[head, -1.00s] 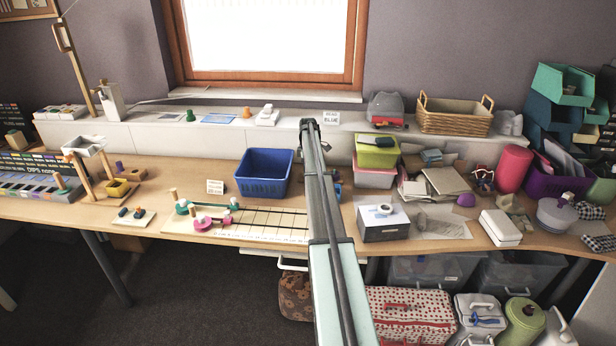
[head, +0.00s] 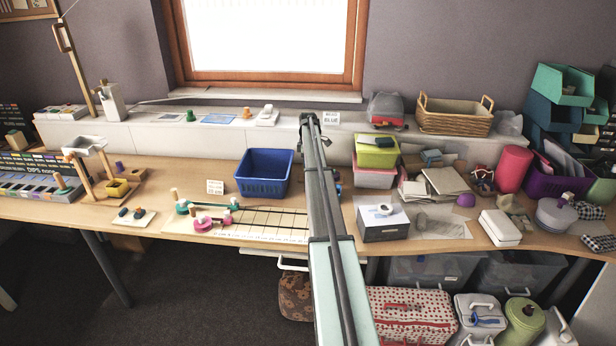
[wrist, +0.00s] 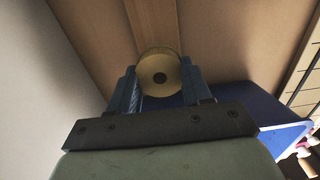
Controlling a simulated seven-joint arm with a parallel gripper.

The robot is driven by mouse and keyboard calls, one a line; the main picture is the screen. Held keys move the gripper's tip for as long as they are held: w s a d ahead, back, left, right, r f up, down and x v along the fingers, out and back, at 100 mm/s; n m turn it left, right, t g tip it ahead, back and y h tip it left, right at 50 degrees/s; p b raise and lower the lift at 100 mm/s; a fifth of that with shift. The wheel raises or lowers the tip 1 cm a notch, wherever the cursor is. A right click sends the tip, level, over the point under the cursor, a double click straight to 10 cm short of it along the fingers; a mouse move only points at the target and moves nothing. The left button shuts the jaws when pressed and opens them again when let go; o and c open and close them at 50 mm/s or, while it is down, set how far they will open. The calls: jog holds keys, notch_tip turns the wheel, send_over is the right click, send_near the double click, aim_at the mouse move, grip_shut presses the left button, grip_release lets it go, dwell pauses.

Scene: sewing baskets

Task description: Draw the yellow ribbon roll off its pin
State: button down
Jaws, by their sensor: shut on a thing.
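In the wrist view a round yellow-tan ribbon roll (wrist: 175,67) sits between the two blue fingers of my gripper (wrist: 159,76). The fingers are shut on its left and right sides. Its round face has a dark hole in the middle. No pin shows in that hole; whether one is behind the roll is hidden. A wooden strip (wrist: 153,22) shows behind the roll. In the head view my own arm covers the gripper and the roll.
A blue basket (head: 263,188) stands on the table left of my arm; its blue wall also shows in the wrist view (wrist: 236,98). A board with teal and pink pieces (head: 260,230) lies in front of it.

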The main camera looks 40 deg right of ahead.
jog(key=shift+r, duration=0.2)
dwell(0.3)
jog(key=shift+r, duration=1.9)
